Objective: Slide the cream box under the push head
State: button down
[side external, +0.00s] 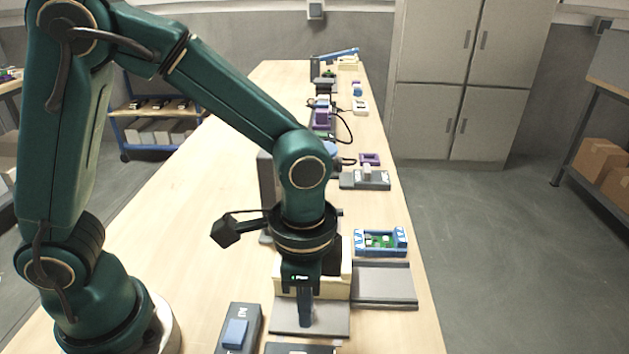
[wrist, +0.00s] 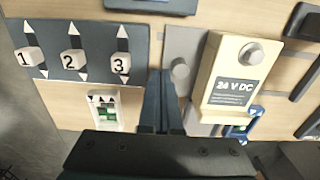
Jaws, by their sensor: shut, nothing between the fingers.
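The cream box (wrist: 232,68), labelled "24 V DC" with a round grey knob on one end, lies right of my fingers in the wrist view. In the side view the cream box (side external: 340,288) is partly hidden behind my gripper (side external: 305,322). My gripper's fingers are shut and empty; they also show in the wrist view (wrist: 160,74), left of the box and apart from it. A grey round piece (wrist: 180,71) shows between fingertips and box, over a grey plate (wrist: 180,42). I cannot tell whether that piece is the push head.
A dark panel (wrist: 72,42) with levers 1, 2 and 3 lies left of my fingers, beside a small green-and-white switch (wrist: 103,112). A blue-topped box (side external: 237,332) stands at the front left. A blue tray (side external: 380,253) and a grey plate (side external: 385,285) lie right. The table's left part is clear.

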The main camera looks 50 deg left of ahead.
jog(key=shift+f, duration=1.65)
jog(key=shift+w+a+r, duration=0.1)
jog(key=shift+w+a, duration=4.6)
jog(key=shift+s+d, duration=0.2)
jog(key=shift+r, duration=3)
jog(key=shift+r, duration=0.1)
